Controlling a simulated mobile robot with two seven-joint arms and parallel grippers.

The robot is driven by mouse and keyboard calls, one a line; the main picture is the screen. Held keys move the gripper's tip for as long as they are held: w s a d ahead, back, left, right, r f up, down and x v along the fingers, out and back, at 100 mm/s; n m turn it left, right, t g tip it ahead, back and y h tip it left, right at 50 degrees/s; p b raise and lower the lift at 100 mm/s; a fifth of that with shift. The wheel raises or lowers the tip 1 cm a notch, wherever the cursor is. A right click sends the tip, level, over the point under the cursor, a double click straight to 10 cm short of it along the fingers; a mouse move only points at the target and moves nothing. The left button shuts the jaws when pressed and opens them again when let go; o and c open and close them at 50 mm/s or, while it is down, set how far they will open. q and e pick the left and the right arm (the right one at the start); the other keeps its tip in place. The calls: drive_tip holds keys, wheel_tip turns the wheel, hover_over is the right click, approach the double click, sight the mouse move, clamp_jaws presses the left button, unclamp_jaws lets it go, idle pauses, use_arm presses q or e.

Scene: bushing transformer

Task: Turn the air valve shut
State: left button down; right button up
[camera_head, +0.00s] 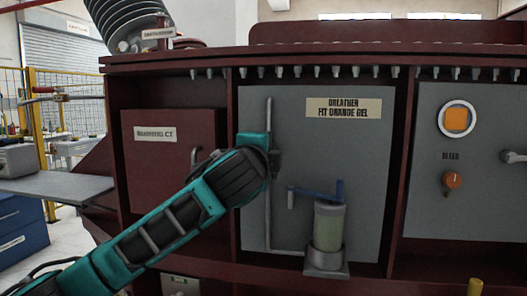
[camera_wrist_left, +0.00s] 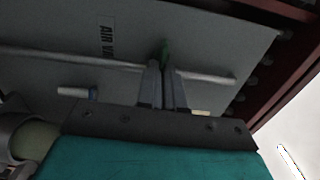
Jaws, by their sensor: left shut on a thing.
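A grey panel (camera_head: 355,150) carries a thin vertical grey pipe (camera_head: 268,220). In the left wrist view the pipe (camera_wrist_left: 80,58) runs across the panel, near a label starting "AIR VA" (camera_wrist_left: 107,40). A small green part, seemingly the air valve's handle (camera_wrist_left: 165,50), sits on the pipe. My left gripper (camera_wrist_left: 162,68) is shut on this green part, its fingers close together. In the head view my left gripper (camera_head: 276,160) is at the pipe, and my wrist hides the valve and label. My right gripper is not in view.
A breather canister (camera_head: 328,225) with a blue lever (camera_head: 316,192) stands right of the pipe, low on the panel. An orange knob (camera_head: 452,180) and round orange window (camera_head: 457,119) are farther right. A red-brown door (camera_head: 170,165) is at left. Bolts (camera_head: 315,72) line the top flange.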

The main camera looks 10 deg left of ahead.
use_arm(q)
drive_tip(key=c, duration=1.3)
unclamp_jaws()
drive_tip(key=shift+s, duration=0.1)
drive_tip(key=s+b, duration=0.1)
drive_tip(key=s, duration=1.1)
drive_tip(key=shift+s, duration=0.35)
